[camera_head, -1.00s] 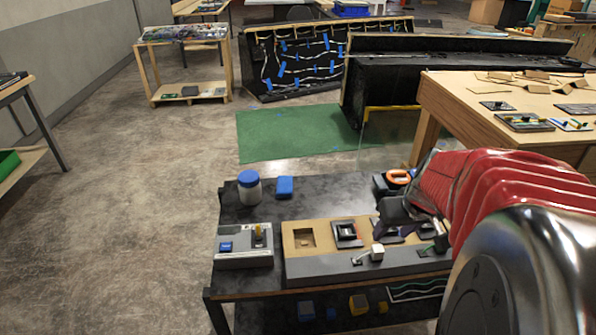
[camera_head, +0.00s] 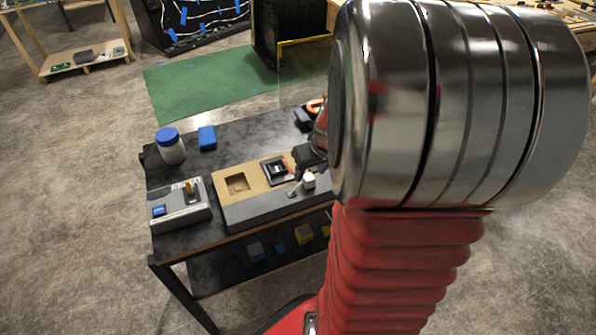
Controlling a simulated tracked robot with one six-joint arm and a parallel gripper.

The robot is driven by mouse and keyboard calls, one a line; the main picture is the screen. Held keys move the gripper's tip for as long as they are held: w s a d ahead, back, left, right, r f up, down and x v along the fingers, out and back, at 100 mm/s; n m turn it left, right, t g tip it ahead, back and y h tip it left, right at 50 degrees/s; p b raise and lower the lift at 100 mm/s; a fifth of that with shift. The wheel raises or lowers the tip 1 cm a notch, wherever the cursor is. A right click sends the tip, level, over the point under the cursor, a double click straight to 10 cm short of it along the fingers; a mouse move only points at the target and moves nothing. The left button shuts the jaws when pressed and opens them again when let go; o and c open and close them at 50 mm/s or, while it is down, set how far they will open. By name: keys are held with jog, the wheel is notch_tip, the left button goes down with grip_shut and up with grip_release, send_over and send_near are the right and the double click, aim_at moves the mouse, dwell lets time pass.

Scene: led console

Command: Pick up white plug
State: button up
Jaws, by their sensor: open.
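The white plug (camera_head: 308,181) is a small white block on the grey front ledge of the console (camera_head: 245,212), in the middle of the head view. My gripper (camera_head: 302,172) is dark and partly hidden behind my arm. It is open, just behind and above the white plug in the picture. Whether its fingers touch the plug cannot be told. The right end of the console is hidden by my arm.
The console stands on a dark table (camera_head: 180,240). A grey box with a blue button (camera_head: 181,203) is to its left. A white jar with a blue lid (camera_head: 170,146) and a blue block (camera_head: 207,138) stand behind. Open floor lies to the left.

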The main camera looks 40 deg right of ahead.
aim_at(309, 177)
jog(key=shift+w+f, duration=0.1)
jog(key=shift+f, duration=0.1)
jog(key=shift+x, duration=2.55)
jog(key=shift+c, duration=0.4)
jog(key=c, duration=1.1)
